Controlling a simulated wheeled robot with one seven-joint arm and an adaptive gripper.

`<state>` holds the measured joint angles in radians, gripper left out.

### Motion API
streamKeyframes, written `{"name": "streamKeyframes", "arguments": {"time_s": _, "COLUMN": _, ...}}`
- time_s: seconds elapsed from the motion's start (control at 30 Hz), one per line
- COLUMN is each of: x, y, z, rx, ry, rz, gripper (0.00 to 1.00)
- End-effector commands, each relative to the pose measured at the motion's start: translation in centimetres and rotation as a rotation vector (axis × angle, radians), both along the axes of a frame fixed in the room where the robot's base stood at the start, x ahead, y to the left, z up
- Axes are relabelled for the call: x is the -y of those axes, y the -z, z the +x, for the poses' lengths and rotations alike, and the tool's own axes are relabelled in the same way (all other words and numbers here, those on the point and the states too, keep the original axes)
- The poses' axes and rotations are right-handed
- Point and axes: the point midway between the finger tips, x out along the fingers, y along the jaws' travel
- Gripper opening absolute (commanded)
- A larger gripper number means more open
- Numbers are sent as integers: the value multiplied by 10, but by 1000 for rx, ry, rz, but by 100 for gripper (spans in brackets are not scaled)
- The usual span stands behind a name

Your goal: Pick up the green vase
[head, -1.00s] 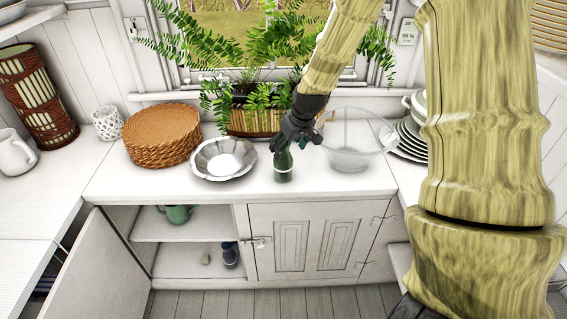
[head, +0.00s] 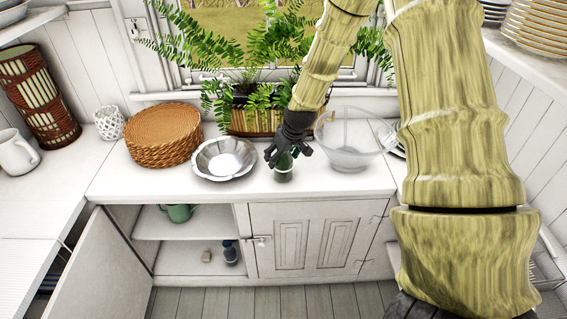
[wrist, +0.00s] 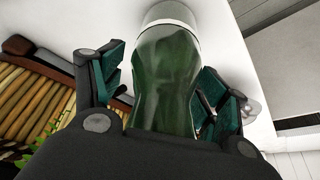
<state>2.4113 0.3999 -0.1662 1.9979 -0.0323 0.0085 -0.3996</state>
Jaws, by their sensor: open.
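The green vase (head: 283,172) stands upright on the white counter, between the silver bowl and the glass bowl. My gripper (head: 286,156) is over its upper part and hides the top of it in the head view. In the wrist view the vase (wrist: 165,75), dark green and glassy with a pale band near its far end, lies between the two fingers. My gripper (wrist: 165,95) is open, with a green-padded finger on each side of the vase. The left finger looks apart from the glass; whether the right one touches it I cannot tell.
A silver bowl (head: 222,159) stands close on the left and a clear glass bowl (head: 350,150) close on the right. A planter with ferns (head: 250,119) is behind. Woven mats (head: 163,135) are further left. The counter's front edge is clear.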

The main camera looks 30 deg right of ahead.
Motion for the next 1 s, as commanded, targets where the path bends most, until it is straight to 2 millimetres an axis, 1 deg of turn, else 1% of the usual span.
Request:
{"name": "streamKeyframes", "arguments": {"time_s": 0.2, "x": 0, "y": 0, "z": 0, "rx": 0, "ry": 0, "rz": 0, "gripper": 74}}
{"name": "streamKeyframes", "arguments": {"time_s": 0.23, "x": 0, "y": 0, "z": 0, "rx": 0, "ry": 0, "rz": 0, "gripper": 72}}
{"name": "streamKeyframes", "arguments": {"time_s": 0.53, "x": 0, "y": 0, "z": 0, "rx": 0, "ry": 0, "rz": 0, "gripper": 18}}
{"name": "streamKeyframes", "arguments": {"time_s": 0.87, "x": 0, "y": -1, "z": 0, "rx": 0, "ry": 0, "rz": 0, "gripper": 18}}
{"name": "streamKeyframes", "arguments": {"time_s": 1.0, "x": 0, "y": -7, "z": 1, "rx": 1, "ry": -1, "rz": 0, "gripper": 18}}
